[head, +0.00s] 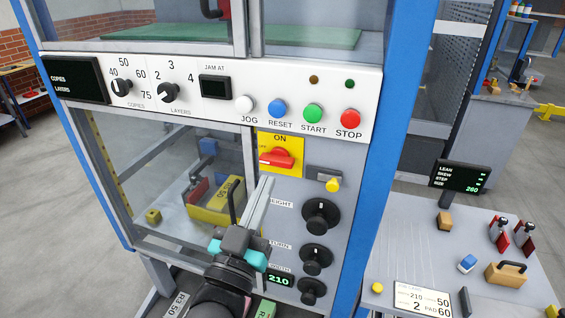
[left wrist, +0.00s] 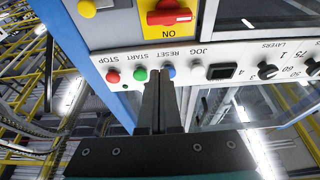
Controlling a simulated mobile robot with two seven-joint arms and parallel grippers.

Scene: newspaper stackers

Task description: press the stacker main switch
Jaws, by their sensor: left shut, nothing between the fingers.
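The main switch (head: 280,157) is a red handle on a yellow plate marked ON, on the grey panel below the white button strip. The handle lies roughly level. It also shows upside down at the top of the left wrist view (left wrist: 172,14). My left gripper (head: 264,183) is shut and empty, its fingers pointing up, with the tips just below the yellow plate in the head view. In the left wrist view its fingertips (left wrist: 160,76) overlap the strip near the blue and green buttons. I cannot tell whether they touch anything. My right gripper is not in view.
The white strip carries the JOG, blue RESET (head: 278,108), green START (head: 313,113) and red STOP (head: 349,119) buttons. A yellow button (head: 333,185) and black knobs (head: 321,215) sit right of my gripper. Blue frame posts flank the panel. A side table (head: 400,240) holds small parts.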

